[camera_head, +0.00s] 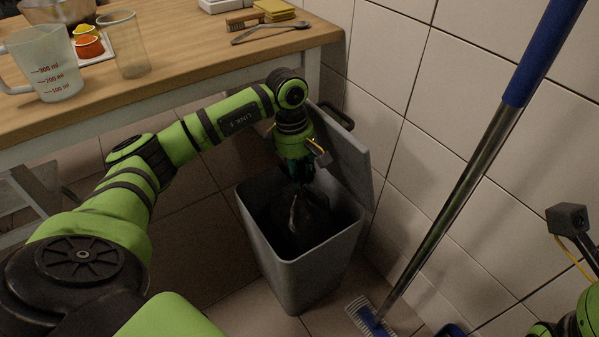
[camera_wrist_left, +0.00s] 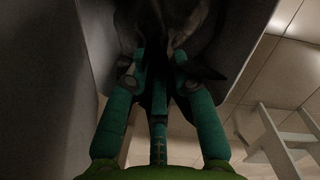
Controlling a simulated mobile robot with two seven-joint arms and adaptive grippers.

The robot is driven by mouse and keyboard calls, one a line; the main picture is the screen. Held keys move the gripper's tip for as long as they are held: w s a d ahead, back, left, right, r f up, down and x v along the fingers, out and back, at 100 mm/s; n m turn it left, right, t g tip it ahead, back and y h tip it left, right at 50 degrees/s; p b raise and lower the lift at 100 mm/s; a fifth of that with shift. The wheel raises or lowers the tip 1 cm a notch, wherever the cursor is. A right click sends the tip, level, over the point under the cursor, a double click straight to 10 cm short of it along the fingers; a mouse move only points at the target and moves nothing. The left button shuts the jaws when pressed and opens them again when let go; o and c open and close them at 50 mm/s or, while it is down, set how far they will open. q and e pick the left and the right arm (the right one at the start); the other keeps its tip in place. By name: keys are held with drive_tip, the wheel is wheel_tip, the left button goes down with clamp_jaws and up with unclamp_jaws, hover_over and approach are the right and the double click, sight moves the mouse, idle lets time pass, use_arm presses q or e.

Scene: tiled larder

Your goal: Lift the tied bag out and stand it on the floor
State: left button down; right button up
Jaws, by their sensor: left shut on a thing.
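A dark tied bag (camera_head: 299,217) is inside a grey open bin (camera_head: 306,272) on the floor. The bin's lid (camera_head: 345,155) is tipped back towards the wall. My left gripper (camera_head: 298,178) points down into the bin's mouth and is shut on the top of the bag. In the left wrist view the gripper's teal fingers (camera_wrist_left: 160,80) close on the gathered dark neck of the bag (camera_wrist_left: 165,30). The bag's lower part is hidden inside the bin. Of my right arm only a part shows at the lower right; its gripper is not in view.
A wooden table (camera_head: 185,50) with a measuring jug (camera_head: 45,65), a clear cup (camera_head: 124,45) and a spoon (camera_head: 270,30) stands at the left. A brush with a blue handle (camera_head: 370,318) leans right of the bin. Tiled wall is close behind. Floor left of the bin looks clear.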

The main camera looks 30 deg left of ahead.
use_arm(q)
drive_tip(key=shift+r+p, duration=0.7)
drive_tip(key=shift+r, duration=0.7)
drive_tip(key=shift+r+p, duration=1.95)
drive_tip(key=shift+r, duration=0.55)
drive_tip(key=shift+r+p, duration=1.9)
drive_tip(key=shift+r, duration=0.5)
drive_tip(key=shift+r+p, duration=1.9)
drive_tip(key=shift+r, duration=0.65)
drive_tip(key=shift+w, duration=0.1)
